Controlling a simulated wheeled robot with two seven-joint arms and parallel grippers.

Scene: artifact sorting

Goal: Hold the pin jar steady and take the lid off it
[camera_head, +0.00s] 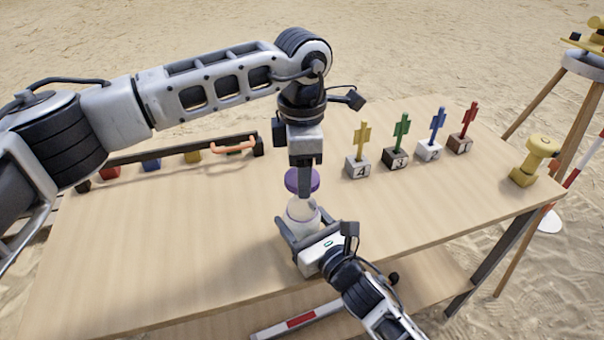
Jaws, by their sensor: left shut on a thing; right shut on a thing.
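The pin jar (301,212) is a small whitish jar standing upright near the middle of the table. My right gripper (303,232) is shut around its lower body from the front and hides part of it. The purple lid (291,181) shows above the jar's mouth. My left gripper (304,184) points straight down from above and is shut on the lid. A dark finger covers the middle of the lid and part of the jar's top, so the exact gap between lid and jar is hard to tell.
Numbered blocks with yellow, green, blue and red figures (401,137) stand at the back right. A yellow instrument (530,162) is at the right corner. A dark rack (185,150) with an orange handle (233,147) lies at the back left. The wooden table (170,240) is clear at front left.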

